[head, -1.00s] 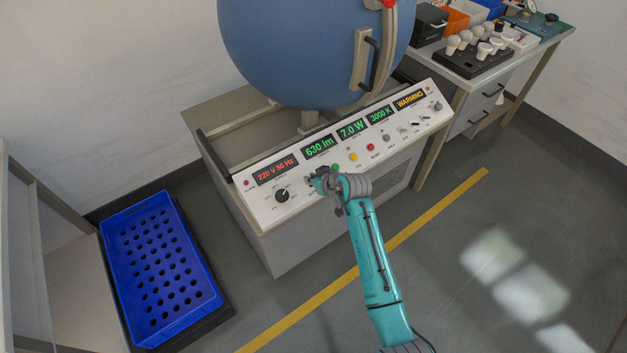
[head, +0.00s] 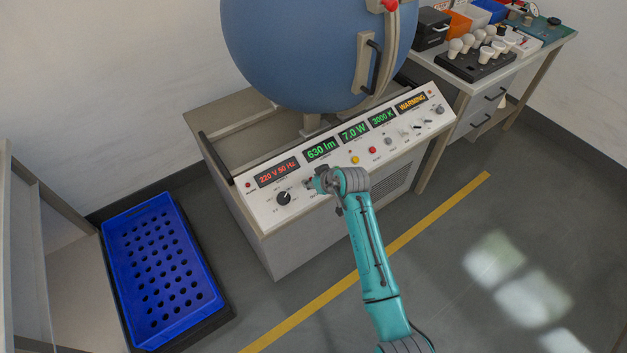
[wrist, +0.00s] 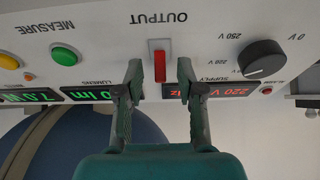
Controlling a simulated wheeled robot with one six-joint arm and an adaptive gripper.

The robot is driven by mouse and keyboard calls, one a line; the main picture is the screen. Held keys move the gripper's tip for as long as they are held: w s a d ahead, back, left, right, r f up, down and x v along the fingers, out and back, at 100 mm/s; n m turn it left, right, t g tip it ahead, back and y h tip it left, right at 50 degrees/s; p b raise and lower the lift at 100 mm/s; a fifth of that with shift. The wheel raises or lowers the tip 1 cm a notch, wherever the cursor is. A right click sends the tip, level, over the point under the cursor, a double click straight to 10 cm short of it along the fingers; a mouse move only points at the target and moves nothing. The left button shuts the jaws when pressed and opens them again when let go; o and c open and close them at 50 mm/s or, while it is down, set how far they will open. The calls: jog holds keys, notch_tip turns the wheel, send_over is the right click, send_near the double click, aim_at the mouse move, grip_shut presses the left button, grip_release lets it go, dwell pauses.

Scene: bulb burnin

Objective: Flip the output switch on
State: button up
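The output switch (wrist: 160,62) is a narrow red rocker on the sloping white control panel (head: 262,212), beside the printed word OUTPUT in the wrist view, where the lettering is upside down. My gripper (wrist: 160,72) is open, with one fingertip on each side of the switch and a gap to it on both sides. Whether the tips touch the panel I cannot tell. In the head view my gripper (head: 318,183) is at the panel's lower left part and hides the switch. Which way the rocker is tipped is not clear.
A black voltage knob (wrist: 262,57) is beside the switch, and a green measure button (wrist: 66,55) is on the other side. Lit displays (head: 322,149) line the panel. A blue sphere (head: 310,50) stands behind it. A blue perforated crate (head: 128,225) sits at left.

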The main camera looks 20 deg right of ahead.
jog(key=v, duration=1.2)
dwell(0.3)
